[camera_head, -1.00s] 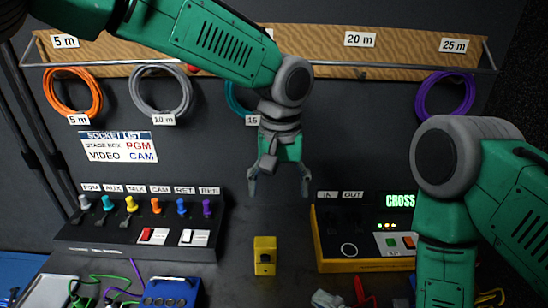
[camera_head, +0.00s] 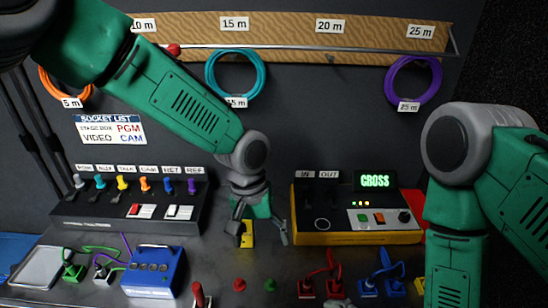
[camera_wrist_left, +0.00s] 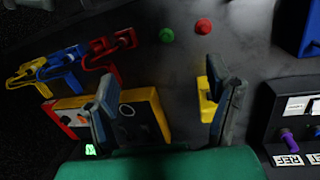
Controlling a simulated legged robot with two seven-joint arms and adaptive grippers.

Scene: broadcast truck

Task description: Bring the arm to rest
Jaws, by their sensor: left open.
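My left arm (camera_head: 185,100) reaches in from the upper left of the head view. Its left gripper (camera_head: 262,238) is low over the dark desk, fingers apart, with nothing seen between them. A small yellow block (camera_head: 247,236) shows just behind the gripper, partly covered by a finger. In the left wrist view, the open gripper (camera_wrist_left: 165,105) has both fingers spread, and the yellow block (camera_wrist_left: 205,97) shows beside the right finger; I cannot tell if they touch. My right arm (camera_head: 456,265) runs down out of the head view at the right, its gripper out of sight.
A switch panel (camera_head: 120,212) stands left of the gripper, and a yellow-edged control box (camera_head: 357,238) right. In front are a blue box (camera_head: 154,272), red and green knobs (camera_head: 239,285) and coloured cable plugs (camera_head: 322,275). Cable coils (camera_head: 236,75) hang on the wall behind.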

